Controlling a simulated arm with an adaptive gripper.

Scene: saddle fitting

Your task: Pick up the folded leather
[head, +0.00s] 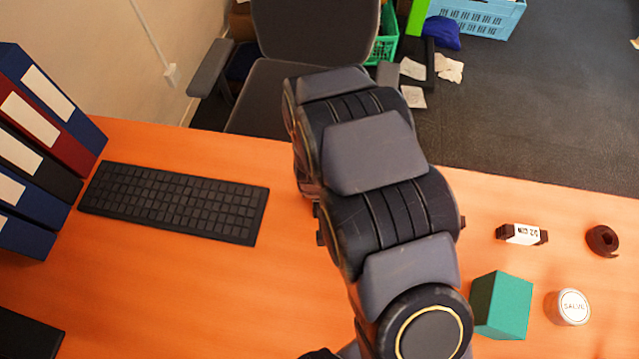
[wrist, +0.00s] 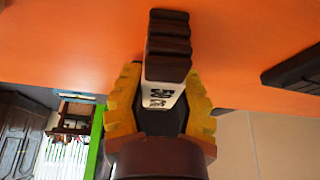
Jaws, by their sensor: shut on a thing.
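In the wrist view my gripper (wrist: 162,84) has its two yellow fingers closed on the sides of a folded leather (wrist: 168,45). It is dark brown with ridged folds and a pale band with black marks. Its ridged end sticks out past the fingertips, over the orange desk. I cannot tell whether it touches the desk. In the head view my arm hides the gripper and the held piece. A similar dark brown piece with a white printed band (head: 522,234) lies on the desk to the right, apart from my arm.
A brown leather roll (head: 602,240), a green block (head: 502,305) and a salve tin (head: 568,307) are on the right of the orange desk (head: 270,290). A keyboard (head: 175,200) and several binders (head: 45,95) are on the left. A chair (head: 270,95) stands behind the desk.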

